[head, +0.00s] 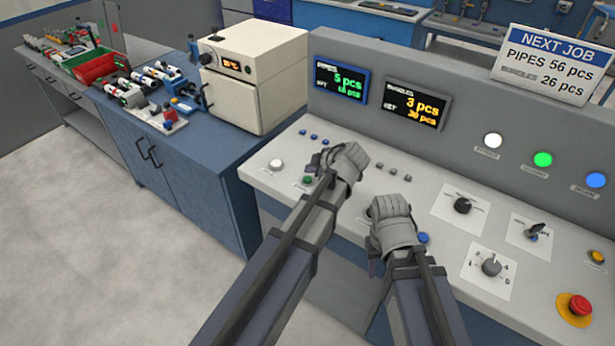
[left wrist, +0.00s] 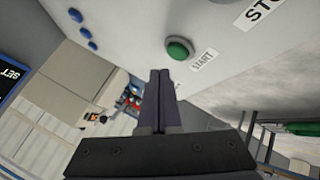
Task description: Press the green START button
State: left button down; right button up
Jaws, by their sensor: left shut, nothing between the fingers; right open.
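The green START button (head: 308,180) sits on the sloped panel, just left of my left gripper (head: 322,164). In the left wrist view the round green button (left wrist: 180,47) has a START label (left wrist: 203,60) beside it. My left gripper is shut and empty, and its dark fingertips (left wrist: 161,76) appear close to the button with a small gap in the picture. Contact is not visible. My right gripper (head: 373,260) is low over the front of the panel, mostly hidden by its own wrist; it is open.
A white button (head: 276,164) lies left of the green one, with small blue buttons (head: 314,136) behind. A blue button (head: 423,238), knobs (head: 463,205) and a red emergency stop (head: 575,309) are to the right. A beige oven (head: 245,75) stands left of the panel.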

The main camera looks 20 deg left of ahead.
aim_at(311, 181)
pick_arm(q)
notch_tip(311, 181, up, 4)
jog(key=p, duration=0.3)
jog(key=shift+r, duration=0.1)
dwell(0.6)
jog(key=s+d+f+m+g+h, duration=0.3)
jog(key=s+d+m, duration=0.3)
jog(key=s+m, duration=0.5)
jog(key=s+d+f+m+g+h, duration=0.2)
jog(key=s+d+m, duration=0.4)
jog(key=s+m, duration=0.6)
jog(key=shift+s+f+g+h, duration=0.4)
jog(key=shift+f+h, duration=0.1)
jog(key=shift+f, duration=0.35)
jog(key=shift+w+d, duration=0.1)
jog(key=shift+d, duration=0.15)
